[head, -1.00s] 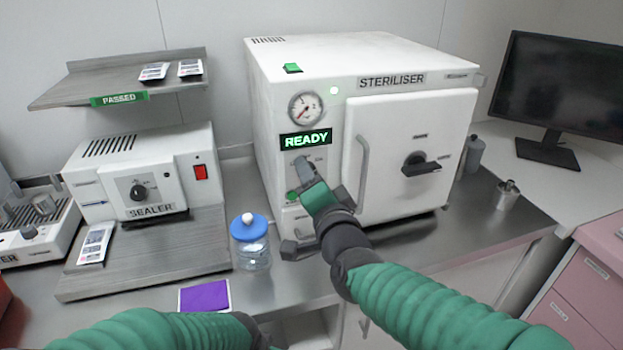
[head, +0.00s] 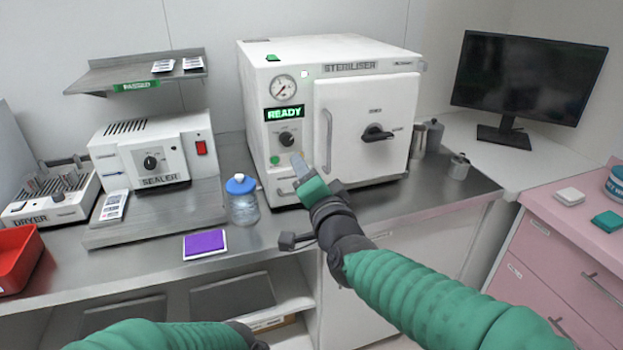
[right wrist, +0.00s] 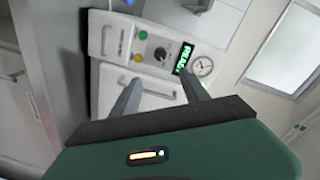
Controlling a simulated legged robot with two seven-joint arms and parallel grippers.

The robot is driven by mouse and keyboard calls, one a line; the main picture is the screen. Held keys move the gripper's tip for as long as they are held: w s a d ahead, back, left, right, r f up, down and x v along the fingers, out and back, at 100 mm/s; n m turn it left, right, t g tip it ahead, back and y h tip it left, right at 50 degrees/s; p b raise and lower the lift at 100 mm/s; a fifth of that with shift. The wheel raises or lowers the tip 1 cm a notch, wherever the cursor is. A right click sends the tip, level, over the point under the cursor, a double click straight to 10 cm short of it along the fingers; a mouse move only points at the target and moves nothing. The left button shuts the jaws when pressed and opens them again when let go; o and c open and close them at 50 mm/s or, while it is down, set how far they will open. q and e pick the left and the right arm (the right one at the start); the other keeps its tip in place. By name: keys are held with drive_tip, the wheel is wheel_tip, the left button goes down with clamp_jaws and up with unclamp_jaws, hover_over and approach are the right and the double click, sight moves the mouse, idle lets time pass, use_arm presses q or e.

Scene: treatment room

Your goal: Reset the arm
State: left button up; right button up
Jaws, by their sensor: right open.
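My right arm reaches up from the lower right in the head view, with its gripper (head: 301,166) in front of the white steriliser (head: 368,85), near the lower left of its front. The right wrist view shows the two grey fingers (right wrist: 166,97) apart with nothing between them. The steriliser's panel has a lit READY display (head: 284,113), a gauge, a black knob (head: 287,139) and a green button (head: 274,160). Its door is closed. My left forearm (head: 150,336) crosses the bottom left of the head view; its gripper is out of view.
A sealer (head: 155,150), dryer (head: 50,197) and red tray (head: 17,258) stand further left. A monitor (head: 528,85) and pink cabinet (head: 545,255) are at right.

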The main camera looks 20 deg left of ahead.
drive_tip(key=s+d+f+n+g+h, duration=0.2)
drive_tip(key=s+d+f+g+h, duration=0.1)
drive_tip(key=d+f, duration=0.8)
drive_tip(key=s+d+f+n+g+h, duration=0.2)
drive_tip(key=s+d+f+g+h, duration=0.15)
drive_tip(key=d+f, duration=0.75)
drive_tip(key=s+d+f+n+g+h, duration=0.1)
drive_tip(key=s+d+f+g, duration=0.2)
drive_tip(key=s+d+f, duration=0.5)
drive_tip(key=s+d+f+n+g+h, duration=0.1)
drive_tip(key=s+d+f+g+h, duration=0.1)
drive_tip(key=s+d+f, duration=0.5)
drive_tip(key=w+p+v, duration=0.1)
drive_tip(key=p+v, duration=1.6)
drive_tip(key=v, duration=0.2)
drive_tip(key=shift+w+d+r+g, duration=0.2)
drive_tip(key=shift+r+g, duration=0.15)
drive_tip(key=shift+r, duration=0.25)
